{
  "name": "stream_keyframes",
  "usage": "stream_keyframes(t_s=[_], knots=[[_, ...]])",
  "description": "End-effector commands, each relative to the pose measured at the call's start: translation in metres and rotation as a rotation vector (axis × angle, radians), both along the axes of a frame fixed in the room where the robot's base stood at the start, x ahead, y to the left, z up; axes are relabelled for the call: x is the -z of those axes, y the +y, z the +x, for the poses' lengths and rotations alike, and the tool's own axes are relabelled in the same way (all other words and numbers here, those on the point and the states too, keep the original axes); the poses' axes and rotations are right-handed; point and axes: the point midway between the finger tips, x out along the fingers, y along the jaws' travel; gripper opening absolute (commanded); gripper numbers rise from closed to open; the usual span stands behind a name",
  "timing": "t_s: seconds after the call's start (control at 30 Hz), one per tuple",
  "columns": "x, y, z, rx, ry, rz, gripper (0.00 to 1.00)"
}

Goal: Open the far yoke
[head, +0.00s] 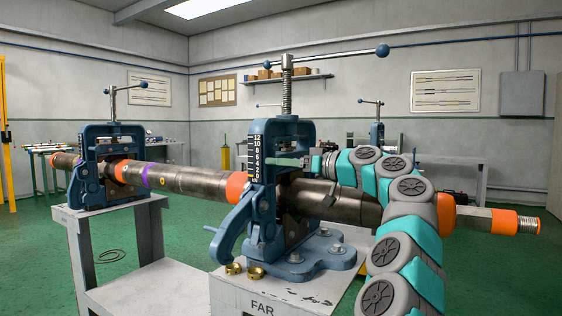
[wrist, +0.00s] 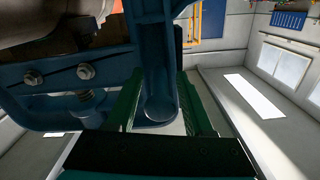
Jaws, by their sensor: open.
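The far vise (head: 284,190) stands on the grey stand marked FAR, with its blue yoke (head: 294,128) upright around a dark steel pipe (head: 340,200). A screw with a long T-bar (head: 325,56) rises from the yoke top. A blue lever (head: 232,220) slopes down at the vise's left front.
A second blue vise (head: 112,165) holds the pipe on a stand at left. Two brass pieces (head: 245,270) lie on the near stand (head: 280,295). The pipe, with orange bands, extends right behind my arm.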

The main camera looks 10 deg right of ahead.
Motion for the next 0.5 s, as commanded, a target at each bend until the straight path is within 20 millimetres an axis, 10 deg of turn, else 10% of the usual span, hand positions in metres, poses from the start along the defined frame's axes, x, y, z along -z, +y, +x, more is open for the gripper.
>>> stream_keyframes(t_s=[0.27,0.5], knots=[[0.0,0.0015,0.0011,0.0,-0.001,0.001,0.52],[0.0001,0.0014,0.001,0.0,0.0,0.0,0.26]])
